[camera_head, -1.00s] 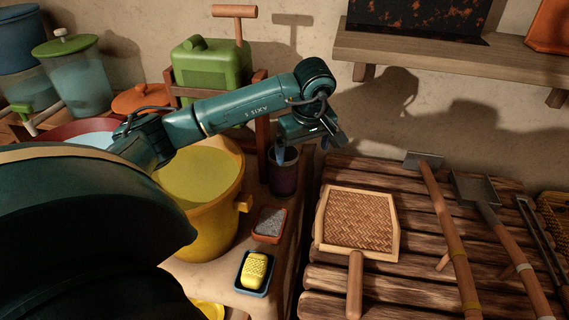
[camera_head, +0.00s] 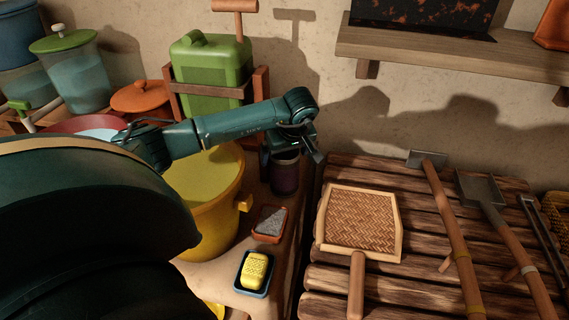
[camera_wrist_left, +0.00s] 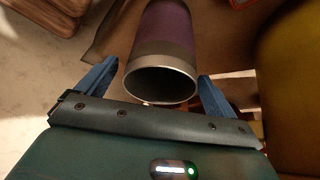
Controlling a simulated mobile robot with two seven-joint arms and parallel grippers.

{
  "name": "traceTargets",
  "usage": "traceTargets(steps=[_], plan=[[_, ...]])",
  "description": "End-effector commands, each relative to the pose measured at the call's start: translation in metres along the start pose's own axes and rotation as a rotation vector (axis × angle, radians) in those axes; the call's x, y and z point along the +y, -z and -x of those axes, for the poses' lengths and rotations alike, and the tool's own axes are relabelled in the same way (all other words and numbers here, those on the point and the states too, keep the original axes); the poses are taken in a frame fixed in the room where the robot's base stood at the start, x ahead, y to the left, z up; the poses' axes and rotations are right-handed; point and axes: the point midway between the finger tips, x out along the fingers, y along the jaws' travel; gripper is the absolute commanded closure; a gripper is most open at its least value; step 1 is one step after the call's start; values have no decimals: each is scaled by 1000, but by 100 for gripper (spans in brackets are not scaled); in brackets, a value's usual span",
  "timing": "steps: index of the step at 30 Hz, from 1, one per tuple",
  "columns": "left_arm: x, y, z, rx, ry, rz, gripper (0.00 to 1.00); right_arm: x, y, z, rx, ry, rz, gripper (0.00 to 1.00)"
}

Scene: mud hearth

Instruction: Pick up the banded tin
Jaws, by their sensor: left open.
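The banded tin (camera_head: 284,178) is a dark purple cup with a grey rim band. It stands at the back of the narrow ledge, right of the yellow bucket. In the left wrist view the tin (camera_wrist_left: 166,40) shows its open mouth toward me, between two blue fingers. My left gripper (camera_head: 293,158) is open at the tin's top; in the left wrist view the gripper (camera_wrist_left: 160,82) has a finger on each side of the rim, with gaps showing. The arm hides part of the tin's upper side in the head view. My right gripper is not in view.
A yellow bucket (camera_head: 212,215) stands close left of the tin. A tray of grey grit (camera_head: 270,222) and a yellow sponge in a blue dish (camera_head: 254,271) lie in front. A slatted bench (camera_head: 420,230) with a woven pan (camera_head: 362,220) and long tools is on the right.

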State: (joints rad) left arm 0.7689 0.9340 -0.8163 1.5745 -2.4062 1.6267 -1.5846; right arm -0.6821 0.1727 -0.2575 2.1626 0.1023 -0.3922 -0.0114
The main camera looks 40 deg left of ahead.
Motion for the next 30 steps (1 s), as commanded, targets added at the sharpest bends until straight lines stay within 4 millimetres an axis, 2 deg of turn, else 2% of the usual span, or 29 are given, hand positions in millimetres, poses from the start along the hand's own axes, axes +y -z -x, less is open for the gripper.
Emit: traceTargets(steps=[3, 6, 14, 30], plan=[[-1, -2, -18, -2, 3, 1, 7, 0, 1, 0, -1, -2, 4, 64], [-1, -1, -26, 0, 1, 0, 7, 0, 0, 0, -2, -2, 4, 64], [-1, -1, -28, 1, 0, -1, 7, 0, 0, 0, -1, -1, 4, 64], [-1, -1, -28, 1, 0, 0, 51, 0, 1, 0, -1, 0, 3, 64]])
